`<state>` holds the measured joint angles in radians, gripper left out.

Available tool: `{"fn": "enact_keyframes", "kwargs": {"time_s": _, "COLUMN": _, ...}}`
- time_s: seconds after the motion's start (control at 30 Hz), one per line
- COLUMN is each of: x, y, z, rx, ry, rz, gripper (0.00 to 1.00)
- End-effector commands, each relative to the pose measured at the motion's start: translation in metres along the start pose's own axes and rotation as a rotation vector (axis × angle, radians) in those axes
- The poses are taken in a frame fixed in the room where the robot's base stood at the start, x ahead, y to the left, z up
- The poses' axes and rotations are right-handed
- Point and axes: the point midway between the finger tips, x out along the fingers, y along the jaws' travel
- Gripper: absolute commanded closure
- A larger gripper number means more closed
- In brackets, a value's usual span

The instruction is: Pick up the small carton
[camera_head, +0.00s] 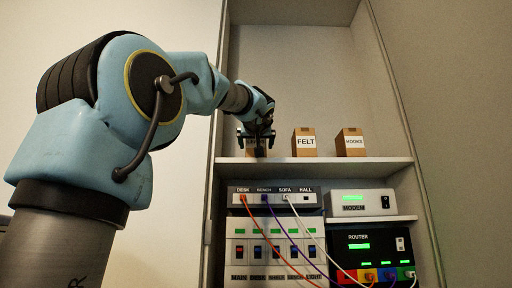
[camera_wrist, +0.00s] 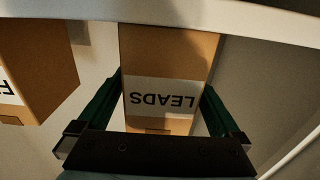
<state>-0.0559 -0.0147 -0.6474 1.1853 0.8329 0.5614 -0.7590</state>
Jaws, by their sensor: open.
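Three small brown cartons stand in a row on the upper shelf. The left one is mostly hidden behind my gripper (camera_head: 256,138) in the head view. In the wrist view it is the carton labelled LEADS (camera_wrist: 165,55), which appears upside down. The gripper's two green fingers stand on either side of the LEADS carton, open; whether they touch it I cannot tell. The carton labelled FELT (camera_head: 305,142) stands to its right and also shows at the left of the wrist view (camera_wrist: 40,70). The carton labelled HOOKS (camera_head: 350,143) is farthest right.
The shelf board (camera_head: 380,160) carries the cartons. The cabinet's right wall (camera_head: 395,90) bounds the space.

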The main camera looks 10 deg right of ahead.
Motion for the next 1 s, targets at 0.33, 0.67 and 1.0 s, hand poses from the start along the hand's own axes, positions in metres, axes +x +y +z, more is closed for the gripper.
{"fn": "enact_keyframes", "kwargs": {"time_s": 0.33, "x": -0.0002, "y": -0.0003, "z": 0.0002, "rx": 0.000, "ry": 0.000, "rz": -0.001, "gripper": 0.36}}
{"fn": "enact_keyframes", "kwargs": {"time_s": 0.67, "x": -0.0002, "y": -0.0003, "z": 0.0002, "rx": 0.000, "ry": -0.001, "rz": -0.001, "gripper": 0.73}}
{"fn": "enact_keyframes", "kwargs": {"time_s": 1.0, "x": -0.0004, "y": -0.0003, "z": -0.0005, "rx": 0.000, "ry": 0.000, "rz": -0.001, "gripper": 0.88}}
